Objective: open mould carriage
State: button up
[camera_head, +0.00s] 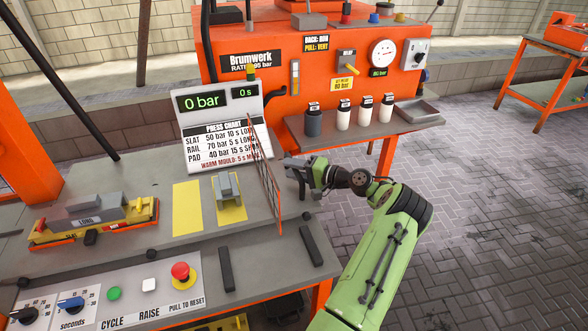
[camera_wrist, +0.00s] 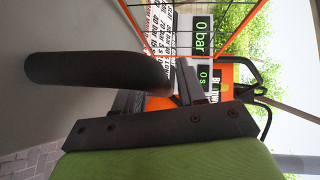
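A grey block (camera_head: 227,187), which may be the mould carriage, sits on a yellow plate on the press bench. An orange-framed mesh guard (camera_head: 267,180) stands upright just right of it. My gripper (camera_head: 297,164) is at the bench's right edge, on the far side of the guard from the block. In the wrist view my gripper's fingers (camera_wrist: 158,98) stand apart with a gap between them. A dark curved handle (camera_wrist: 95,72) is close in front of them; it also shows in the head view (camera_head: 303,186). Whether a finger touches it I cannot tell.
A display panel (camera_head: 222,128) reads 0 bar and 0 s. Control buttons (camera_head: 180,272) line the front. An orange cabinet (camera_head: 290,75) with a bottle shelf (camera_head: 365,127) stands behind.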

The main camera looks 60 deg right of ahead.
jog(key=s, duration=0.5)
jog(key=s+d+r+p, duration=0.1)
jog(key=s, duration=0.4)
jog(key=s+d+r+p, duration=0.1)
jog(key=s, duration=0.4)
jog(key=shift+s+r, duration=0.2)
jog(key=shift+s, duration=0.05)
